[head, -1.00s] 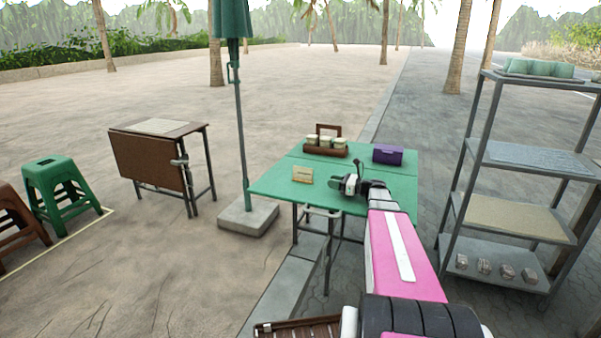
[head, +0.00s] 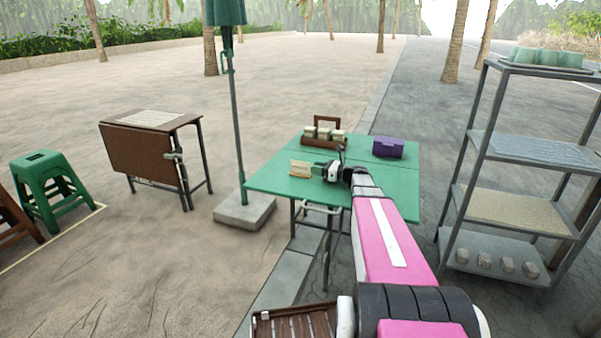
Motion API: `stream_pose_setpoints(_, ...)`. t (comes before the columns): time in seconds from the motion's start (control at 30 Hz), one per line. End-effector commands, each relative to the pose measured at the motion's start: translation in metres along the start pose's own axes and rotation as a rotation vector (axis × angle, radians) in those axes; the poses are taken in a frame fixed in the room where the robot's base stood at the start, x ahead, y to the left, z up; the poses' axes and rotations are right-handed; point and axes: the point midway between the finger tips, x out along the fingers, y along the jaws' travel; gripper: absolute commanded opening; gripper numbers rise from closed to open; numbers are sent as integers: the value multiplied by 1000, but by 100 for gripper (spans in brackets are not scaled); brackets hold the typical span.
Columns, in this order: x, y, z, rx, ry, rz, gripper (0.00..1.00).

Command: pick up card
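The card (head: 299,168) is a small cream piece standing on the left part of the green folding table (head: 275,184). My gripper (head: 317,169) is at the card's right side, low over the table top, its fingers pointing left at the card. The fingertips are small in this view. I cannot tell whether they touch the card or whether they are open or shut. My pink arm reaches in from the lower right.
A brown wooden caddy (head: 323,143) with several cream-topped jars stands behind the card. A purple box (head: 388,147) is at the table's back right. A green umbrella pole (head: 238,130) rises left of the table. A metal shelf (head: 470,150) stands at the right.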

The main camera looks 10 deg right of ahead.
Motion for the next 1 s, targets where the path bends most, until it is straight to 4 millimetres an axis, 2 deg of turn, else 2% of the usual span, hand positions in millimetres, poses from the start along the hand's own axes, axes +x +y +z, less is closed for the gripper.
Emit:
stream_pose_setpoints(0.17, 14, 0, 0, 0, 0, 1, 35)
stream_pose_setpoints(0.4, 46, 0, 1, 0, -2, 0, 35)
stream_pose_setpoints(0.67, 52, 1, 1, -1, -1, -3, 35)
stream_pose_setpoints(0.7, 52, 1, 1, -1, -1, -3, 32)
stream_pose_setpoints(0.8, 52, 1, 1, -1, -1, -3, 0)
stream_pose_setpoints(1.0, 51, 1, 1, -1, -1, -2, 0)
